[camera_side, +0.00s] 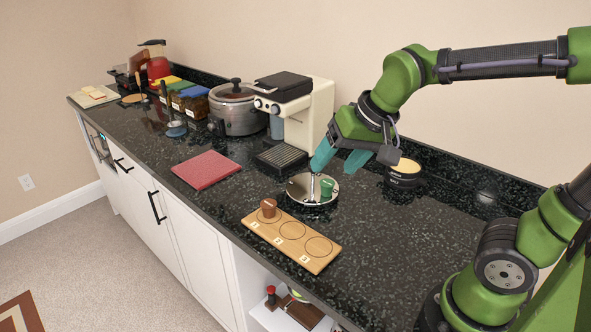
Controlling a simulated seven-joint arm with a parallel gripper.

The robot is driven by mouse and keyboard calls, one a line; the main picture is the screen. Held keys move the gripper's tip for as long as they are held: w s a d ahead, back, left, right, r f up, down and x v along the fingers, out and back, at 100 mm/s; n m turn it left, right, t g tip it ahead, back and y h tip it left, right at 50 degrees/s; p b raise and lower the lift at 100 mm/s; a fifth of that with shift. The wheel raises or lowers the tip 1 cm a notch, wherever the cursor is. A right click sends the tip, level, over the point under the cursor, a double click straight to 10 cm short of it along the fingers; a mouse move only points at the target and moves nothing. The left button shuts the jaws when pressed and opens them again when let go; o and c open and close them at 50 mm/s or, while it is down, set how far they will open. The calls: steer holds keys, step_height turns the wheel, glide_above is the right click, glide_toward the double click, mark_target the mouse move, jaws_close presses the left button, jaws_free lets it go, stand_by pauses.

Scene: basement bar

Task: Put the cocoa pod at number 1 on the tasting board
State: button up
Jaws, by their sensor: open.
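The tasting board (322,266) is a wooden strip with three ringed spots numbered 1, 2 and 3, on the dark counter. A brown pod (268,208), which looks like the cocoa pod, stands upright on the ring by number 1. A round shiny dish (297,189) lies behind the board, with a green pod (327,188) on its right part and a slim pale upright piece near its middle. My gripper (335,168) is open above the dish, its teal fingers apart and no pod seen between them. It is apart from the brown pod.
A red mat (206,169) lies left of the dish. A cream coffee machine (312,115) stands behind it, with a steel pot (237,112) to its left. A black round tin (405,174) stands right of my gripper. The counter right of the board is clear.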

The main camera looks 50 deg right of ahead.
steer(key=s+n+t+y, duration=0.1)
steer(key=s, duration=0.5)
steer(key=shift+s+a+n+t, duration=0.25)
steer(key=shift+s+n+t, duration=0.05)
steer(key=shift+n+t, duration=0.1)
